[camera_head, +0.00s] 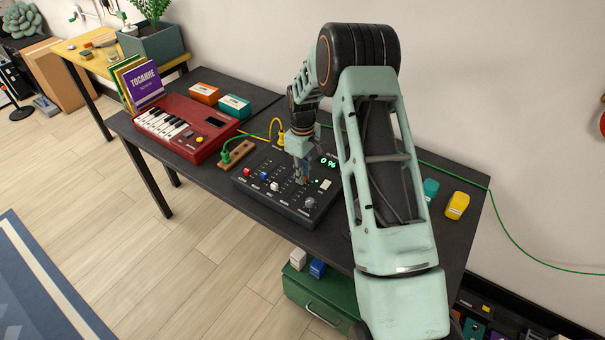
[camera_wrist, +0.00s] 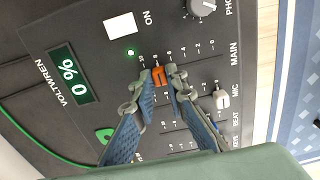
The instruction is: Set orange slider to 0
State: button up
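The orange slider (camera_wrist: 158,76) is a small cap on the dark mixer panel (camera_wrist: 75,25), in the MAIN row. It sits toward the 8–10 end of its printed scale, away from the 0 at the right. My gripper (camera_wrist: 157,78) has a fingertip on each side of the cap, slightly apart, with narrow gaps showing; I cannot tell whether either finger touches it. In the head view, my gripper (camera_head: 301,180) points down onto the mixer (camera_head: 250,193) and hides the orange cap.
A white slider cap (camera_wrist: 222,100) and a grey knob (camera_wrist: 201,6) are near the fingers. A white ON button (camera_wrist: 121,27) sits beside a lit green light. A red keyboard (camera_head: 185,127) and a patch board (camera_head: 236,155) stand left of the mixer on the dark table (camera_head: 460,240).

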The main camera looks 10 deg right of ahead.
aim_at(288, 198)
jog(key=shift+a, duration=0.1)
grip_shut()
jog(key=s+a+b, duration=0.1)
jog(key=s+a, duration=0.4)
jog(key=shift+s+a, duration=0.15)
jog(key=shift+s, duration=0.05)
jog(key=o, duration=0.7)
grip_release()
jog(key=shift+s, duration=0.1)
jog(key=shift+o, duration=0.2)
jog(key=shift+r, duration=0.2)
notch_tip(288, 198, up, 12)
jog(key=shift+f, duration=0.15)
